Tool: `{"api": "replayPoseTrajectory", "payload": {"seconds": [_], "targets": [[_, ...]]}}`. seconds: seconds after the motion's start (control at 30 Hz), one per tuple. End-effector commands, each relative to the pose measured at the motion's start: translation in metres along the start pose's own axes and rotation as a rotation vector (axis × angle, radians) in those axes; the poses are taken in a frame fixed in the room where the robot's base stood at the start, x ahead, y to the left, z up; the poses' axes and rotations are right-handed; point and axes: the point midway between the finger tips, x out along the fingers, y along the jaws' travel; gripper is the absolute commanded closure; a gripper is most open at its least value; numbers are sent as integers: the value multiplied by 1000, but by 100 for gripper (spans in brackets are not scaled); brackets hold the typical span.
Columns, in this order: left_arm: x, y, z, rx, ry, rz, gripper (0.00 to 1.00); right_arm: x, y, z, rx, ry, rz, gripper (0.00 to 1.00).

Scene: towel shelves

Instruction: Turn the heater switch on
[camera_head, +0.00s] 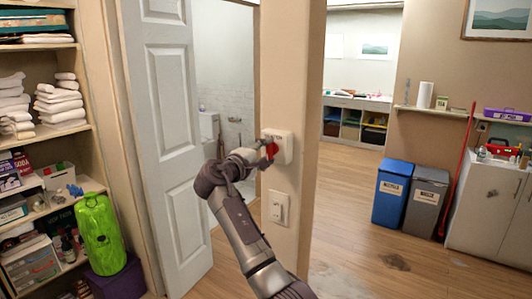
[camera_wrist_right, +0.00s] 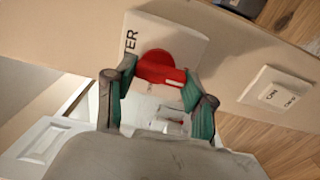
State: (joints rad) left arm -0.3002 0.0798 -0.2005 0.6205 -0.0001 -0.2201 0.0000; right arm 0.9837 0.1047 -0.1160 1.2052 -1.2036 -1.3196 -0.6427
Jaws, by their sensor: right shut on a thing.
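The heater switch (camera_head: 284,143) is a white plate on the narrow wall end beside the doorway, with a red knob (camera_head: 272,150) on its face. My right gripper (camera_head: 262,157) is at the knob. In the right wrist view its green-padded fingers (camera_wrist_right: 158,92) stand on either side of the knob's bar, shut on it. The exact contact is partly hidden. My left gripper is not in view.
A second white switch plate (camera_head: 279,207) sits just below on the same wall end. A white door (camera_head: 168,120) stands open to the left. Towel shelves (camera_head: 85,188) are at far left.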

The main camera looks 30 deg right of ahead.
Motion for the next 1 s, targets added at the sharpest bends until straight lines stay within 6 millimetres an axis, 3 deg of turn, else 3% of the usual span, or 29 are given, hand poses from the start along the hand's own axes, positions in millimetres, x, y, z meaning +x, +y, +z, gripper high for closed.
{"api": "replayPoseTrajectory", "payload": {"seconds": [0.1,0.13,0.27,0.67,0.77,1.0], "targets": [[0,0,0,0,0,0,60,0,0,-1,-3,2,2,81],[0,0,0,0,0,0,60,0,0,-1,-3,2,2,44],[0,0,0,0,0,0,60,0,0,0,-2,2,2,23],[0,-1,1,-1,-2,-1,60,-4,0,0,0,1,1,21],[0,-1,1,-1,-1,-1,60,-16,-1,-1,0,3,1,21],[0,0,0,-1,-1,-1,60,-67,-1,-2,0,4,-1,21]]}}
